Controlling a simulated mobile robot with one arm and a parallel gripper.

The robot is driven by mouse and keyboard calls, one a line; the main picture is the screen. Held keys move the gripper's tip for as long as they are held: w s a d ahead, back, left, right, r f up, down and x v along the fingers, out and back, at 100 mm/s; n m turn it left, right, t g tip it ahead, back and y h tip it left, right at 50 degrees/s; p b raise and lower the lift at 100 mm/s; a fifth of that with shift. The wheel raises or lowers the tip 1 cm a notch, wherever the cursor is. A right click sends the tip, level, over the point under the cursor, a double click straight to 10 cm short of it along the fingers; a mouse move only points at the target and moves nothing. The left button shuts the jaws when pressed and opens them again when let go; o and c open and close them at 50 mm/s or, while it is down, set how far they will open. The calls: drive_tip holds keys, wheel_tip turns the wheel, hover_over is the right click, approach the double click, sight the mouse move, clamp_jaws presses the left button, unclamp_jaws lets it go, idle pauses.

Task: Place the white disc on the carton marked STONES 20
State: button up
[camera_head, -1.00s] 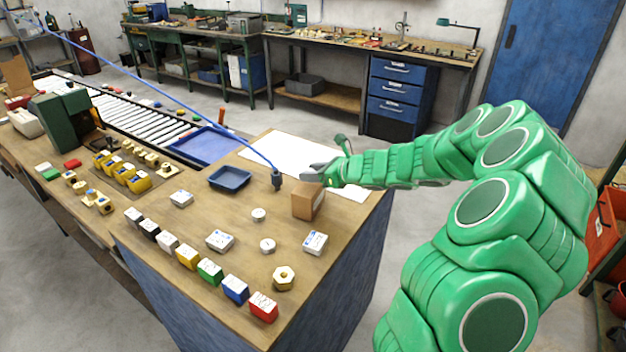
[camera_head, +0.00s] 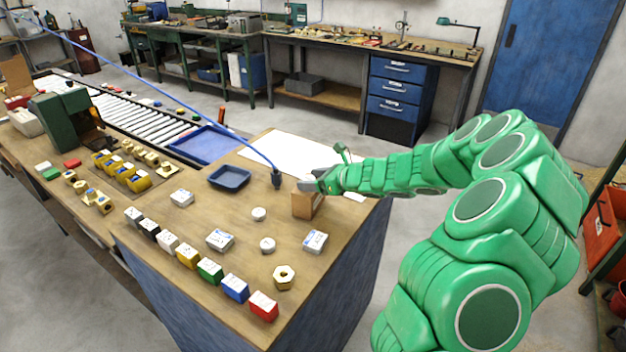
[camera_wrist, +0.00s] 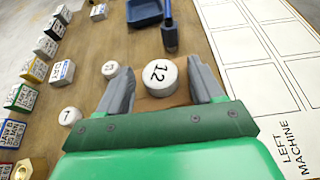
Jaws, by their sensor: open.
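My gripper (camera_head: 306,184) is open just above the brown box (camera_head: 306,207). In the wrist view its fingers (camera_wrist: 160,70) stand either side of a white disc marked 12 (camera_wrist: 157,77), which appears to rest on the box. Contact is unclear; the head view hides this disc. Two more white discs (camera_head: 259,214) (camera_head: 267,245) lie on the table; they also show in the wrist view (camera_wrist: 109,69) (camera_wrist: 70,117). Three small white cartons lie flat: the back one (camera_head: 181,198), the middle one (camera_head: 220,239) and the right one (camera_head: 315,241).
A row of coloured blocks (camera_head: 210,271) runs along the front edge, with a brass nut (camera_head: 284,278) at its right. A blue tray (camera_head: 229,178) and a dark hanging tool on a blue hose (camera_head: 277,179) are close behind my gripper. A white sheet (camera_head: 290,153) lies behind.

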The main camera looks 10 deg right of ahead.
drive_tip(key=shift+r, duration=0.2)
drive_tip(key=v, duration=1.2)
